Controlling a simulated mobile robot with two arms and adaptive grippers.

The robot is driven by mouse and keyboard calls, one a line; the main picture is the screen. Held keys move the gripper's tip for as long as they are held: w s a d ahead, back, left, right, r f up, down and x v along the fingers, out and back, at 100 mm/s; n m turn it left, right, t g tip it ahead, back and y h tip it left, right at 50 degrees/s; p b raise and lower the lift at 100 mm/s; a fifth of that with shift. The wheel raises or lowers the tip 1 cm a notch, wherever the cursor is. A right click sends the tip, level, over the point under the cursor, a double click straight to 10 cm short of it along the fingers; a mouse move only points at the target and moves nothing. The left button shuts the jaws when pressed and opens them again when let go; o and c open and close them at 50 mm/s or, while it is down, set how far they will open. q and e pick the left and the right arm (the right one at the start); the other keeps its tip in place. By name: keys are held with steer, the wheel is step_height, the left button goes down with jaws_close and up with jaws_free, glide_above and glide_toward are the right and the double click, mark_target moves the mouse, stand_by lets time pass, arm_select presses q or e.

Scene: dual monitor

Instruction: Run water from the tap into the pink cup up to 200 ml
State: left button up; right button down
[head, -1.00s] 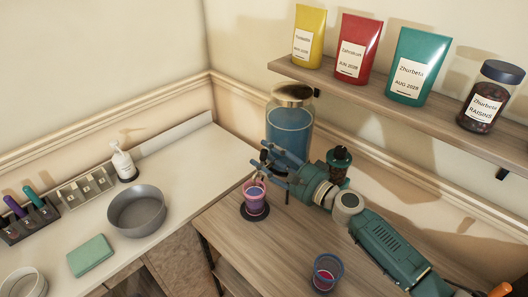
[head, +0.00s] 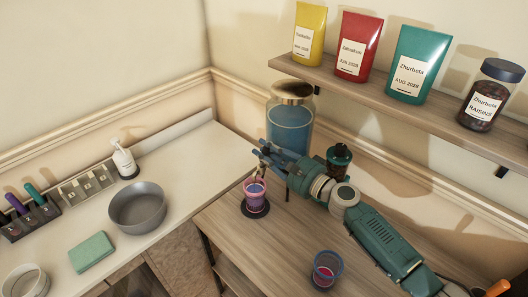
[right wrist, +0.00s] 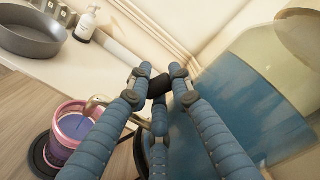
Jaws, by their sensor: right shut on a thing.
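The pink cup (head: 254,196) stands upright on a dark round coaster (head: 256,211), under the tap of a large glass dispenser (head: 290,122) holding blue liquid. In the right wrist view the pink cup (right wrist: 66,149) has bluish liquid in it; its level against any mark is not readable. The tap's metal spout (right wrist: 98,102) reaches over the cup's side. My right gripper (head: 262,153) is at the tap. In the right wrist view its blue ribbed fingers are closed on the black tap handle (right wrist: 158,86). My left gripper is out of view.
A second cup (head: 327,263) with a blue rim stands nearer on the wooden table (head: 290,238). A dark green-black jar (head: 339,158) is behind my right arm. A grey bowl (head: 137,207) and soap bottle (head: 123,158) stand on the left counter. A shelf (head: 390,101) hangs above.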

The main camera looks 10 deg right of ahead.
steer(key=shift+d+f+m, duration=0.1)
steer(key=shift+f+m, duration=0.55)
steer(key=shift+m, duration=0.15)
steer(key=c, duration=1.6)
jaws_free()
steer(key=shift+o, duration=1)
steer(key=shift+r, duration=0.1)
steer(key=shift+d, duration=0.1)
steer(key=v, duration=0.8)
